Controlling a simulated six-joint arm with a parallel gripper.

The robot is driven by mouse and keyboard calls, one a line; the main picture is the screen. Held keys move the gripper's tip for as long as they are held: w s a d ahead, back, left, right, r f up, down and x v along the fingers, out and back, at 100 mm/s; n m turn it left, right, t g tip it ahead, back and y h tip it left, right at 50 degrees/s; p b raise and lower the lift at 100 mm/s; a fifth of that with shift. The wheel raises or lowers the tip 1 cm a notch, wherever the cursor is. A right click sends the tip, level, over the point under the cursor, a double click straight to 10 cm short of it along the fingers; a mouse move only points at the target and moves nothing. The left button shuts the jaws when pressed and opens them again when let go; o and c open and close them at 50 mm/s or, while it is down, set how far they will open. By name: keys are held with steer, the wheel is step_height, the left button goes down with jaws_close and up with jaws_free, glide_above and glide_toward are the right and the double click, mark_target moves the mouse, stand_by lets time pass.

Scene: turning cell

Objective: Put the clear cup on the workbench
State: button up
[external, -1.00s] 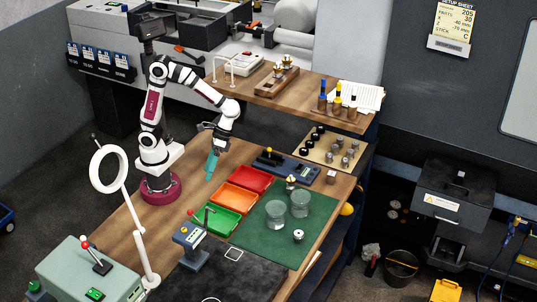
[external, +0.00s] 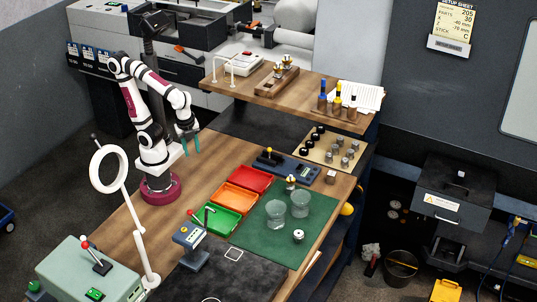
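Two clear cups stand close together on the green mat (external: 262,238): one nearer the camera (external: 274,216) and one behind it to the right (external: 300,204). The mat lies on the wooden workbench (external: 207,161). My gripper (external: 190,145) is raised above the back left of the bench, well away from both cups. Its teal fingers point down and stand apart, with nothing between them.
Red (external: 250,179), orange (external: 237,200) and green (external: 219,219) trays lie left of the mat. A blue gauge block (external: 290,167) sits behind it. A ring lamp (external: 109,169) stands front left. Bare wood shows around my base.

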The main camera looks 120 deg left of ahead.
steer(key=w+a+m+h, duration=0.1)
steer(key=w+a+m, duration=0.1)
steer(key=w+m, duration=0.95)
steer(key=m, duration=0.5)
glide_toward(272, 208)
steer(key=shift+m+t+h, duration=0.25)
steer(key=shift+t+h, duration=0.05)
steer(key=shift+h, duration=0.1)
steer(key=f, duration=1)
steer(key=shift+s+a, duration=0.15)
steer(key=shift+a, duration=0.15)
steer(key=shift+c, duration=0.3)
jaws_close()
